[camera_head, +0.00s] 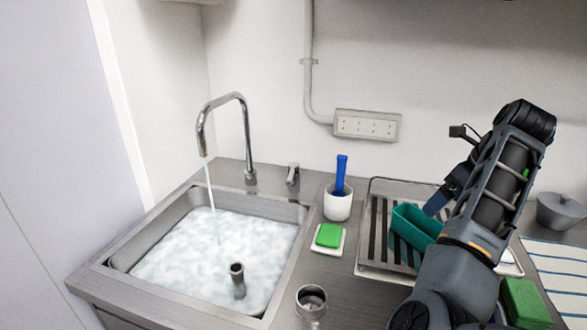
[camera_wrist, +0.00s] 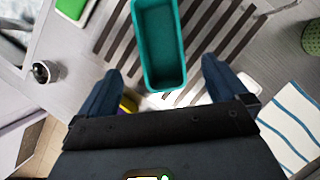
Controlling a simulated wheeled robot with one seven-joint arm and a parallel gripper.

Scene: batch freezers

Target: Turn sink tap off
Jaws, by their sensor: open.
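The chrome sink tap (camera_head: 246,130) arches over the left side of the sink (camera_head: 285,213), and a thin stream of water runs from its spout into cloudy, foamy water. A short metal lever (camera_head: 293,174) stands on the counter just right of the tap's base. My gripper (camera_wrist: 161,68) is open and empty above the drying rack, with a teal container between its fingers in the wrist view. In the head view it is largely hidden by my arm, well right of the tap and lever. The wrist view does not show the tap.
A white cup with a blue-handled brush (camera_head: 338,205) and a green sponge on a dish (camera_head: 329,236) stand between sink and rack. The teal container (camera_head: 415,226) sits on the drying rack (camera_head: 375,215). A metal cup (camera_head: 311,301) is at the front. A standpipe (camera_head: 238,280) rises in the sink.

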